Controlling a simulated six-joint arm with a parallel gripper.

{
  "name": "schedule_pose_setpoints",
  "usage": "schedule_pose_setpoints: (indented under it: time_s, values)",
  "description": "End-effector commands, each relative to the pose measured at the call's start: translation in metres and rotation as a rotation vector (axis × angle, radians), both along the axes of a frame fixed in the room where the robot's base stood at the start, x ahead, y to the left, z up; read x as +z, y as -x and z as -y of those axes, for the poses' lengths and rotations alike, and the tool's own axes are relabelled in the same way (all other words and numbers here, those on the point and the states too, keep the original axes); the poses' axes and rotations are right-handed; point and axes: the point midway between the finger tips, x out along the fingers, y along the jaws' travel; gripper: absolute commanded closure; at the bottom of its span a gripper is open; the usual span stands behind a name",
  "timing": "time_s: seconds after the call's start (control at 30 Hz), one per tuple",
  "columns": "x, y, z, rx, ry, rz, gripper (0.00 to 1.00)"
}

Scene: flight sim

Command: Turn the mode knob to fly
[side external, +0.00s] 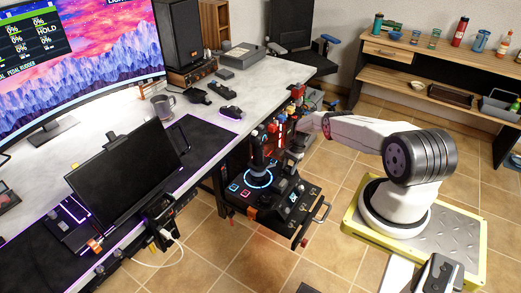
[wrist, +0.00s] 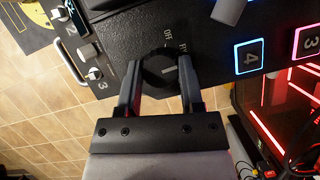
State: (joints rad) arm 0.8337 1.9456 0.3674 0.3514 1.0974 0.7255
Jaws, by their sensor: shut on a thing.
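The mode knob (wrist: 158,72) is a round black dial on the dark console panel (wrist: 120,35) in the wrist view. A label reading OFF shows just above it, and a second, partly hidden label starting with F shows to the upper right. I cannot tell for sure which label the knob points to. My gripper (wrist: 160,80) is shut on the knob, one finger on each side. In the side external view my gripper (side external: 294,152) is at the console (side external: 255,207), small and partly hidden; the knob cannot be made out there.
Lit square buttons 4 (wrist: 248,56) and 3 (wrist: 308,40) lie right of the knob. Small silver toggles (wrist: 88,52) lie left. In the side external view a joystick (side external: 258,155) stands on the console beside the desk (side external: 265,85). Tiled floor (side external: 330,220) is open around it.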

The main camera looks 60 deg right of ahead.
Motion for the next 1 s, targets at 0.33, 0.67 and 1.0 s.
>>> schedule_pose_setpoints:
  time_s: [0.33,0.67,1.0]
  values:
    - [-0.0011,0.0013,-0.0002,0.001,0.000,-0.003,0.49]
    - [-0.0004,0.0005,-0.0002,0.000,0.000,-0.001,0.16]
    - [0.0043,-0.0002,0.0023,0.001,0.001,0.001,0.16]
